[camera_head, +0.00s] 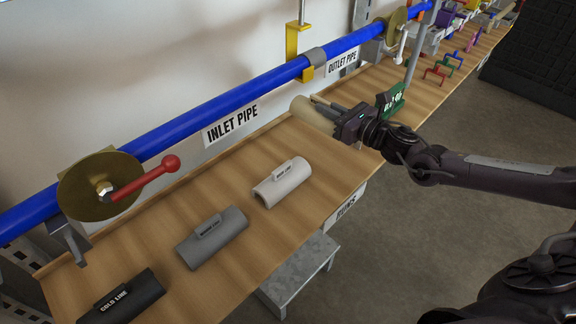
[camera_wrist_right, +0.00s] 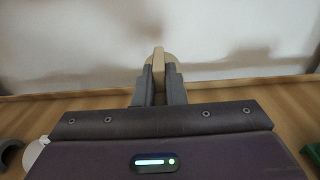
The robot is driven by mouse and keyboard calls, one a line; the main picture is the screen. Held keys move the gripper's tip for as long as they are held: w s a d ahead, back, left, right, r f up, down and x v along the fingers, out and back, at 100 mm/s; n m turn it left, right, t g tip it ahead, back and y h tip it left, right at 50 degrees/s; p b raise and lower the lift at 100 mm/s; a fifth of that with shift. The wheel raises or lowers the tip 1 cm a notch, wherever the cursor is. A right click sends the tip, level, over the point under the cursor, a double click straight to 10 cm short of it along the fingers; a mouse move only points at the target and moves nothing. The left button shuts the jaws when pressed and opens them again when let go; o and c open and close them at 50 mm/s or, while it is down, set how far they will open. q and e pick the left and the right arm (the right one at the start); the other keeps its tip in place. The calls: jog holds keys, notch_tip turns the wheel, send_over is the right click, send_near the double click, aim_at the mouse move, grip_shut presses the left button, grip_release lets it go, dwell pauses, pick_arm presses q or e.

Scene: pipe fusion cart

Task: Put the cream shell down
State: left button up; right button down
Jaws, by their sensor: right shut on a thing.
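The cream shell (camera_head: 312,114) is a half-round cover in the jaws of my right gripper (camera_head: 335,116). The gripper is shut on it and holds it over the back part of the wooden bench, near the wall. Whether the shell touches the bench cannot be told. In the right wrist view the cream shell (camera_wrist_right: 158,68) shows as a narrow piece between the two fingers of the right gripper (camera_wrist_right: 158,85). Most of it is hidden there. My left gripper is not in view.
A white shell (camera_head: 282,182), a grey shell (camera_head: 212,238) and a black shell (camera_head: 124,298) lie in a row on the bench (camera_head: 225,196). The blue pipe (camera_head: 210,111) runs behind them. A green tag (camera_head: 394,100) stands beside my right gripper. Bare wood lies around the white shell.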

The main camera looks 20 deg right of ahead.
jog(key=shift+w+d+f, duration=0.15)
jog(key=shift+d+f, duration=0.3)
jog(key=shift+d, duration=0.35)
notch_tip(320, 180, down, 4)
jog(key=shift+f, duration=0.1)
jog(key=shift+f+b, duration=0.35)
jog(key=shift+f, duration=1.9)
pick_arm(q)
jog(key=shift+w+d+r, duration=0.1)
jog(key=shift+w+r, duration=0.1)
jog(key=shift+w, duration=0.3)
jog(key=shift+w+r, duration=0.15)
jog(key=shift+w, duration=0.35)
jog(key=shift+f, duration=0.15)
pick_arm(e)
jog(key=c, duration=1.5)
grip_release()
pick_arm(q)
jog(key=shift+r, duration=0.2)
